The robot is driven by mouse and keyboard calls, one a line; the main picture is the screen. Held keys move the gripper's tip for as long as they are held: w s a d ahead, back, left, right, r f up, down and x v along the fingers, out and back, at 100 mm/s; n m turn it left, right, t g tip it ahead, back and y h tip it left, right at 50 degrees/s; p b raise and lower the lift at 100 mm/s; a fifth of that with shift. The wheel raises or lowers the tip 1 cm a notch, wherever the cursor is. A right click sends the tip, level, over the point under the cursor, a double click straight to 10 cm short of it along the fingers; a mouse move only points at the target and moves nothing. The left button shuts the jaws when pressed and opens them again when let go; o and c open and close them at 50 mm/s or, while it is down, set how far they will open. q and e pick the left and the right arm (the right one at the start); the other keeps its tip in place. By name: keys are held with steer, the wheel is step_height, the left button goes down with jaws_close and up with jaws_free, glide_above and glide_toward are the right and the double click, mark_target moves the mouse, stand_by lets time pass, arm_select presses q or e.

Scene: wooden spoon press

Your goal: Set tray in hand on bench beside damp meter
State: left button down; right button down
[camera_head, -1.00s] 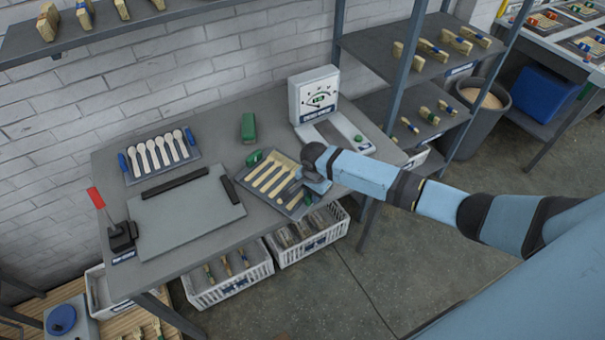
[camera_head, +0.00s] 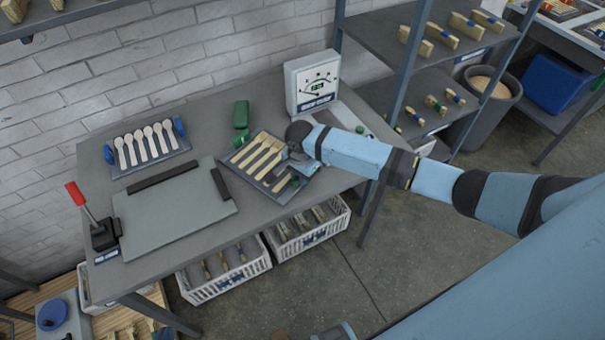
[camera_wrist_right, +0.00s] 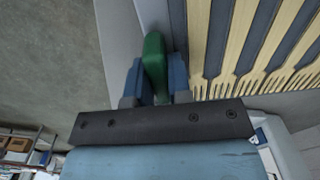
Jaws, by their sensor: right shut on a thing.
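The tray (camera_head: 254,179) is dark with several pale wooden forks (camera_head: 262,155) and green handles. My right gripper (camera_head: 293,169) is at its right end, near the damp meter. In the right wrist view, the blue fingers (camera_wrist_right: 155,80) are shut on a green handle (camera_wrist_right: 154,60), with fork tines beside it. The tray shows over the front right of the bench (camera_head: 210,247); whether it touches the top is unclear. The damp meter (camera_head: 312,84), a white box with a dial, stands upright behind it; my right arm partly hides its base. A blue part of my left gripper (camera_head: 342,331) shows at the bottom edge.
A tray of spoons (camera_head: 148,145), a grey board (camera_head: 175,215) and a red-handled press (camera_head: 97,215) occupy the bench's left. A green block (camera_head: 241,114) lies behind the fork tray. Shelving (camera_head: 405,75) stands right of the meter. White crates (camera_head: 225,274) sit below the front edge.

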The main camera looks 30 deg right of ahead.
steer(key=shift+w+a, duration=0.1)
steer(key=shift+w+a+f, duration=0.1)
steer(key=c, duration=1.1)
jaws_free()
steer(key=shift+f, duration=0.1)
steer(key=shift+o, duration=0.2)
